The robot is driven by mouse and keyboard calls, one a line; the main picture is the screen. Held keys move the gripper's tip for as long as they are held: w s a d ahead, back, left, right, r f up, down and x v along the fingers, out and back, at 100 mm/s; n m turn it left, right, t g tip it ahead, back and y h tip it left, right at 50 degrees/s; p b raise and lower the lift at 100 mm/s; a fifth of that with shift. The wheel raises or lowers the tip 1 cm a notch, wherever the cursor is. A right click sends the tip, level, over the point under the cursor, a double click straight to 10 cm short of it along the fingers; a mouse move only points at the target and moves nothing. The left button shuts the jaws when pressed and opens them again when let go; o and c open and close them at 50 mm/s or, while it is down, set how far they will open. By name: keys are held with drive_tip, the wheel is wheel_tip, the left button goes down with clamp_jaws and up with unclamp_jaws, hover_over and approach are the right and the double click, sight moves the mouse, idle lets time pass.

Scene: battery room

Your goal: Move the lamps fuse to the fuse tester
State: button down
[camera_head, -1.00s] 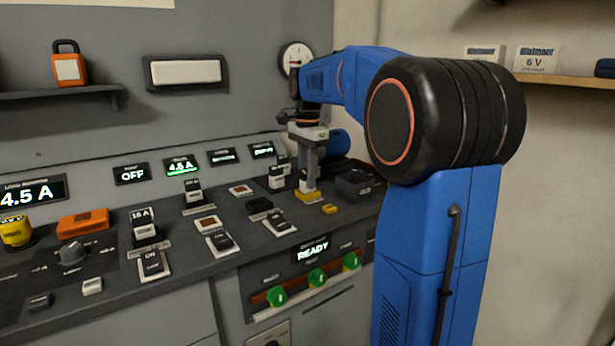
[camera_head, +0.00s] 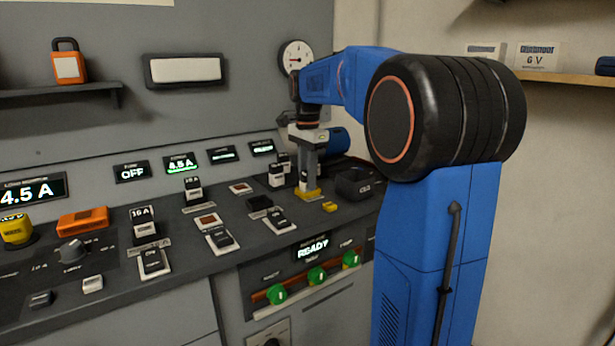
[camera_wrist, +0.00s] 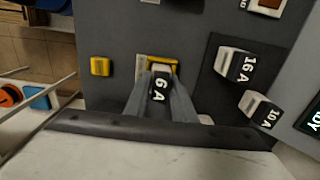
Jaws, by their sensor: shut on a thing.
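My gripper (camera_head: 308,178) points straight down at the right part of the bench. In the wrist view its two fingers (camera_wrist: 160,98) are shut on a black-faced fuse marked 6 A (camera_wrist: 159,86). The fuse is at a yellow-edged socket (camera_wrist: 160,62), which also shows under the fingertips in the head view (camera_head: 307,195). I cannot tell how deep it sits. No lettering that I can read names the lamps fuse or the fuse tester.
A READY panel (camera_head: 312,248) is on the bench front.

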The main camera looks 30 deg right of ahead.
drive_tip(key=c, duration=1.8)
unclamp_jaws()
drive_tip(key=shift+o, duration=0.2)
drive_tip(key=shift+r, duration=5.45)
